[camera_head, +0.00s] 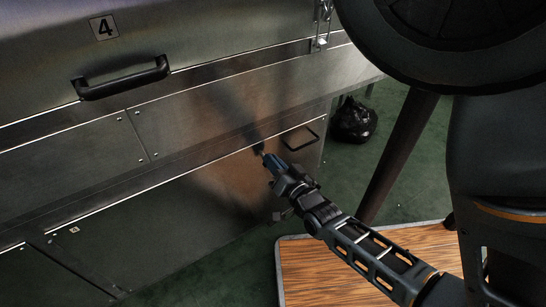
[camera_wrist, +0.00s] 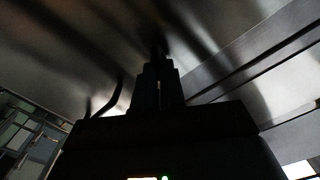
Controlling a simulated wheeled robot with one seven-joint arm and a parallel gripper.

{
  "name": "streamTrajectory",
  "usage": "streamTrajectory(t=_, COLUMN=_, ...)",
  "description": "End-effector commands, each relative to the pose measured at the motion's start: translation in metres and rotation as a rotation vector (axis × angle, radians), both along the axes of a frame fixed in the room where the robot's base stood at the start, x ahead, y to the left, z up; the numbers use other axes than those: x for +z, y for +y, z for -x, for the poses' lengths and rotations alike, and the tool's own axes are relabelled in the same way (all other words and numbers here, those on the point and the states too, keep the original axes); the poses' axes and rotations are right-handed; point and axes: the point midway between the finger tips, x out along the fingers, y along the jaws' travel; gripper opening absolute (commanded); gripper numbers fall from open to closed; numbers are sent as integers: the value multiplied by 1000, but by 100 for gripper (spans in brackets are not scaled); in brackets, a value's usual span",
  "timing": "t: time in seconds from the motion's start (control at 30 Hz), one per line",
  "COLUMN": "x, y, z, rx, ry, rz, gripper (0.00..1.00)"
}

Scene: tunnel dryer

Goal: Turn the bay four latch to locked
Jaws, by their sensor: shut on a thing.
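My gripper (camera_head: 265,156) is shut at the steel front of the dryer, near the panel's lower edge and left of a small black handle (camera_head: 300,138). In the wrist view its fingers (camera_wrist: 159,78) are together, pointing at the metal. They are shut on a small dark piece, taken to be the bay four latch (camera_head: 258,149), mostly hidden by the fingertips. I cannot tell which way the latch is turned. The bay four plate (camera_head: 104,27) with a black "4" is at upper left, above a long black handle (camera_head: 122,78).
A metal clasp (camera_head: 321,40) hangs at the dryer's upper right end. A black bag (camera_head: 353,120) sits on the green floor (camera_head: 408,150) beyond that end. A wood-grain board (camera_head: 340,275) lies below my arm. A small label (camera_head: 74,230) is on the lower left panel.

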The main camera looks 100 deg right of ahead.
Motion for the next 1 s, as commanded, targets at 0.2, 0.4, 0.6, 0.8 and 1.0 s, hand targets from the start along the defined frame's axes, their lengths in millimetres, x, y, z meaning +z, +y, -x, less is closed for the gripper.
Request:
streamTrajectory(t=0.2, x=1, y=-1, z=1, rx=2, ry=-181, rz=-95, gripper=0)
streamTrajectory(t=0.4, x=-2, y=-1, z=2, rx=2, ry=-350, rz=-183, gripper=0)
streamTrajectory(t=0.6, x=-5, y=-2, z=4, rx=0, ry=-516, rz=-270, gripper=0)
streamTrajectory(t=0.8, x=-7, y=-2, z=4, rx=0, ry=-670, rz=-348, gripper=0)
streamTrajectory(t=1.0, x=-8, y=-2, z=5, rx=0, ry=-793, rz=-411, gripper=0)
